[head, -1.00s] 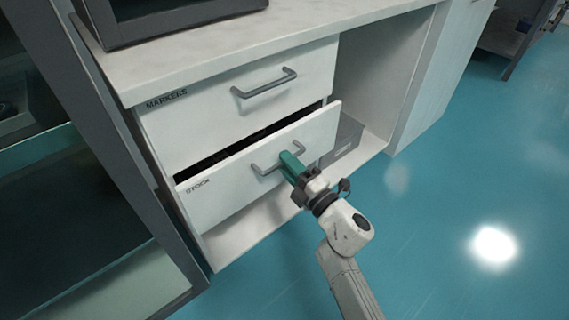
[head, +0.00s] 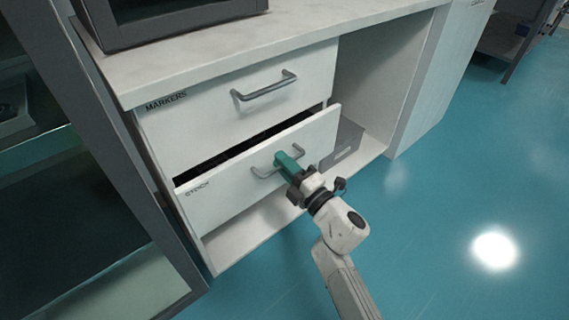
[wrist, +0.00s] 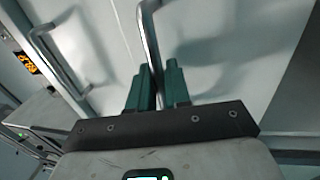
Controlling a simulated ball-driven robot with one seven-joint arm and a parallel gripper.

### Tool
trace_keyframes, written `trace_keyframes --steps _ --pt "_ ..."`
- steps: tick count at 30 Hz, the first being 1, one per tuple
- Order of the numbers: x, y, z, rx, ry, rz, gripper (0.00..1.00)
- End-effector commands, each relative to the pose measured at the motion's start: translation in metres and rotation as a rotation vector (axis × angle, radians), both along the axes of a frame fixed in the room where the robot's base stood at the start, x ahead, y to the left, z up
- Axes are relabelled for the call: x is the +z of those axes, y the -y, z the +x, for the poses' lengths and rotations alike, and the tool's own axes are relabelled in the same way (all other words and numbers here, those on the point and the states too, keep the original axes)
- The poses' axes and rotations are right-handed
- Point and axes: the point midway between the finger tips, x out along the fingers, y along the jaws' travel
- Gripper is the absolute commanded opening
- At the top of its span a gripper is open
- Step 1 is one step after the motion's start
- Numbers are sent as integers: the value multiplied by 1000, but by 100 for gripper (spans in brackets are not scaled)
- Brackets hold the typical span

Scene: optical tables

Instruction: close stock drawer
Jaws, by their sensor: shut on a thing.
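The stock drawer (head: 232,183) is the lower drawer of the white cabinet, marked STOCK, and stands partly open with a dark gap above its front. Its grey bar handle (head: 262,171) is on the front panel. My gripper (head: 283,160) has green fingers and is shut on this handle. In the wrist view the handle (wrist: 150,40) runs down between the green fingers of my gripper (wrist: 158,80). The drawer's inside is mostly hidden.
The markers drawer (head: 200,112) above is shut, with its own handle (head: 264,90). A dark-framed glass cabinet (head: 120,150) is close on the left. The blue floor (head: 440,200) on the right is clear.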

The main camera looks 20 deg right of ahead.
Motion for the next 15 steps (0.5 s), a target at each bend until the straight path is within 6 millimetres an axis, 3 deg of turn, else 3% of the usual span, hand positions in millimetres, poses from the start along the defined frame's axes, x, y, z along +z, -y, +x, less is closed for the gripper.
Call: trace_keyframes --steps 8,15 --pt "-1 0 1 -1 -1 0 0" --pt "-3 -10 31 0 0 1 0"
